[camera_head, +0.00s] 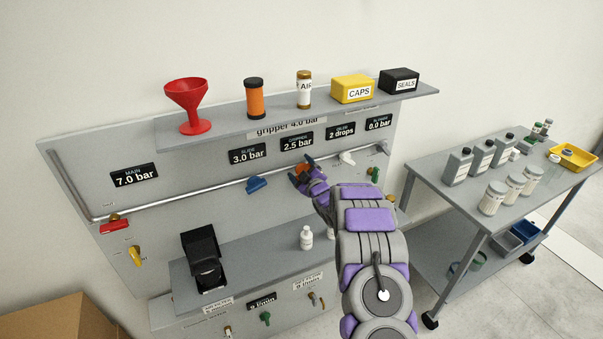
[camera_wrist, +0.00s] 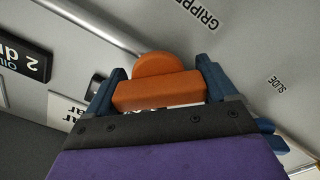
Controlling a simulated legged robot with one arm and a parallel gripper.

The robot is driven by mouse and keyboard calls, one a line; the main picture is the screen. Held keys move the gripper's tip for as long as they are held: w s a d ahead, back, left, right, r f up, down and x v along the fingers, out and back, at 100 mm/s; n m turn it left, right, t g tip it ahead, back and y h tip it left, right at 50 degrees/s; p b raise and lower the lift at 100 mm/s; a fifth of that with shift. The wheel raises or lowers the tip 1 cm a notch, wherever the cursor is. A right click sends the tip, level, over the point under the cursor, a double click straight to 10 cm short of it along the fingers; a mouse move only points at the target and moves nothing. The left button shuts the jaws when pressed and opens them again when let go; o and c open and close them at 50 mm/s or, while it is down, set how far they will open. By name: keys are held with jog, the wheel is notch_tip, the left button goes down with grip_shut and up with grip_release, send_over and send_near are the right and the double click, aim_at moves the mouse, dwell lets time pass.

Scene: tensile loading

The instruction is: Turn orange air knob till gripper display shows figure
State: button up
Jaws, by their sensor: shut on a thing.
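The orange air knob (camera_wrist: 160,88) sits on the grey panel under the gripper display. In the head view the orange knob (camera_head: 299,169) is partly covered by my gripper (camera_head: 308,169). My gripper (camera_wrist: 165,92) is shut on the knob, with one dark blue finger on each side of it in the wrist view. The gripper display (camera_head: 297,143) reads 2.5 bar. A label strip (camera_head: 290,130) under the top shelf reads "gripper 4.0 bar".
Other displays read main 7.0 bar (camera_head: 134,176), slide 3.0 bar (camera_head: 247,154), 2 drops (camera_head: 340,131) and 0.0 bar (camera_head: 378,124). A blue knob (camera_head: 256,184) is left of my gripper and a white one (camera_head: 346,158) right. A pipe (camera_head: 180,203) runs behind them.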

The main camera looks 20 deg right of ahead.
jog(key=f+n+b, duration=0.1)
jog(key=n+b, duration=0.1)
jog(key=shift+n, duration=0.3)
jog(key=shift+a+n+b, duration=0.1)
jog(key=shift+n+b, duration=1)
jog(key=shift+n, duration=0.3)
jog(key=o, duration=0.8)
jog(key=shift+o, duration=0.2)
jog(key=shift+r, duration=0.1)
jog(key=shift+s, duration=0.1)
